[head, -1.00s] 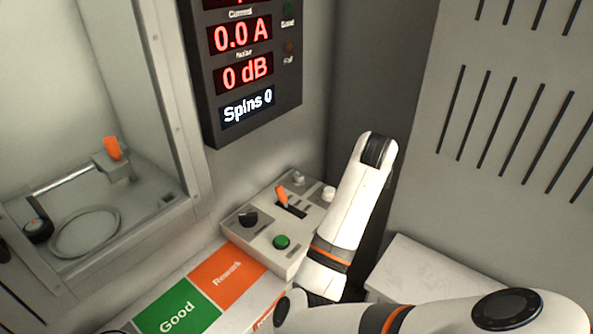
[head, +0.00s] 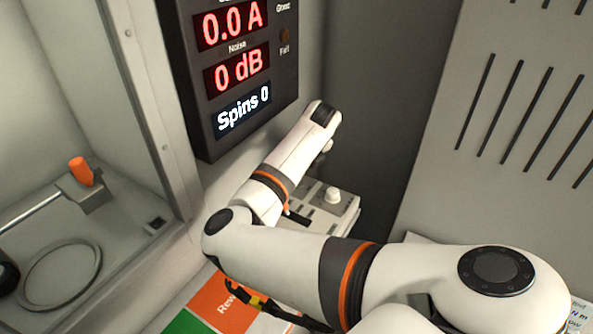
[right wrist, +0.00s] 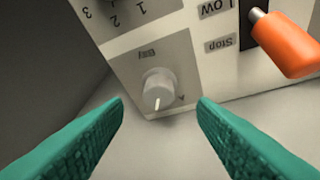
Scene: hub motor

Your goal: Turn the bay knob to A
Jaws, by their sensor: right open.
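The bay knob (right wrist: 158,90) is a small light grey dial on a square plate at the panel's corner in the right wrist view. Its white pointer line points down and slightly left in that picture, while the letter A (right wrist: 181,98) is printed to its lower right. My right gripper (right wrist: 160,110) is open, with its teal fingers spread to either side of the knob in the picture; nothing is between them but the view of the knob. In the head view my right arm hides the gripper and the bay knob. My left gripper is not in view.
The control panel (head: 345,222) carries another white knob (head: 333,195). An orange lever (right wrist: 284,45) stands beside Stop and Low labels. The display (head: 240,75) hangs above. A glazed chamber with an orange-handled clamp (head: 82,171) is at left. A slotted grey wall stands at right.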

